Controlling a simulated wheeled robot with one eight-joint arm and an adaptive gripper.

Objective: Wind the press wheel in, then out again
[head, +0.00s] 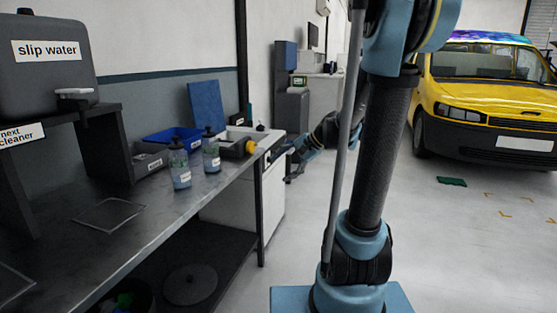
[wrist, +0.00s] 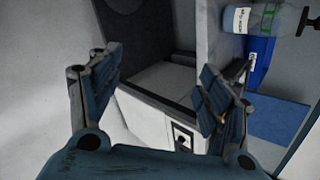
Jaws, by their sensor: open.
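My gripper (wrist: 163,85) is open in the wrist view, its two dark blue fingers spread wide with nothing held between them. In the head view my gripper (head: 291,165) is small and partly dark, beyond the bench's far right end, close to the white cabinet. I cannot make out a press wheel for certain. A yellow round knob (head: 249,146) shows on a dark grey device at the far end of the bench. A small yellow bit shows behind the right finger in the wrist view; I cannot tell what it is.
A yellow van (head: 485,95) is at back right. The floor between is mostly clear.

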